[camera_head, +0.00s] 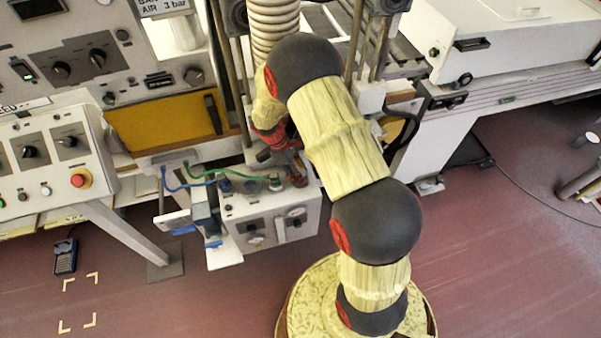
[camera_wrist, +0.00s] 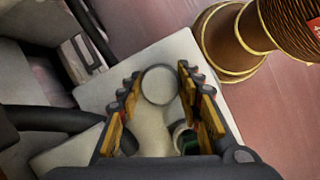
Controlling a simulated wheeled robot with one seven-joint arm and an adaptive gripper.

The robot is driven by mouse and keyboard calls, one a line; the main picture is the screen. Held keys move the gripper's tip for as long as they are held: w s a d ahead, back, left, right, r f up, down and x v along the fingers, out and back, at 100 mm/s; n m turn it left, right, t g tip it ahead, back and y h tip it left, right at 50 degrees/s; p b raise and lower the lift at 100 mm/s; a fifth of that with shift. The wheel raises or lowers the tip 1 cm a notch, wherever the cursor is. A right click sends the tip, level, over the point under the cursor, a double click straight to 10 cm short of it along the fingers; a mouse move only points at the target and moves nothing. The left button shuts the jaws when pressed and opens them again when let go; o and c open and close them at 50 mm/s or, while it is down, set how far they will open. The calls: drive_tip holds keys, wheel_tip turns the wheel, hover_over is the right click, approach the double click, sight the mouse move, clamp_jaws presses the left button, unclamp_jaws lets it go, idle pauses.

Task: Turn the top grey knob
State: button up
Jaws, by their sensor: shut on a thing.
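A round grey knob (camera_wrist: 159,84) stands up from a pale panel in the wrist view, between the two fingers of my gripper (camera_wrist: 160,88). The ridged fingers with amber pads are shut on it from both sides. In the head view my gripper (camera_head: 294,172) points down at the top right of a white box (camera_head: 240,207) with several fittings and dials. My wrist and fingers hide the held knob there, so I cannot tell its turn angle.
Blue and green hoses (camera_head: 208,172) run to the box top. A control panel with a red button (camera_head: 81,178) stands at the left. A ribbed duct (camera_head: 272,25) rises behind my arm. A white machine (camera_head: 510,40) is at the right.

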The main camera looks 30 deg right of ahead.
drive_tip(key=o, duration=1.2)
drive_tip(key=shift+c, duration=0.2)
